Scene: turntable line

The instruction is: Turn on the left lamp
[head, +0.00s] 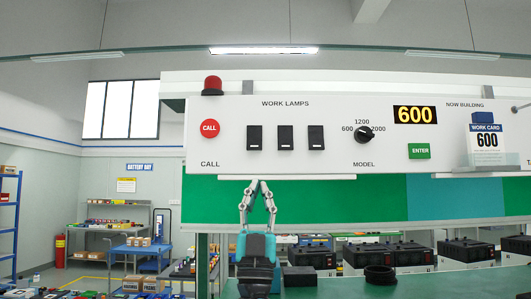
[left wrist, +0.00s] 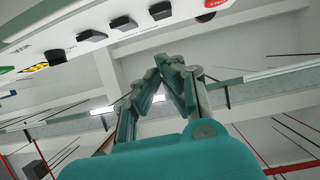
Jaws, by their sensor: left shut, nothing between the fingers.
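Under the label WORK LAMPS on the white panel (head: 350,110) sit three black rocker switches in a row: a left switch (head: 255,138), a middle switch (head: 286,138) and a right switch (head: 316,137). My left gripper (head: 258,183) is shut and empty, pointing up just below the panel, under the left switch and apart from it. In the left wrist view the shut fingers (left wrist: 170,60) point up, and the switches show above them, among them the middle one (left wrist: 123,23). No lamp clearly tied to the left switch can be told. My right gripper is not in view.
A red CALL button (head: 210,128) is left of the switches. A black MODEL knob (head: 365,133) and green ENTER button (head: 419,151) are to the right. A narrow ledge (head: 300,177) runs under the switches.

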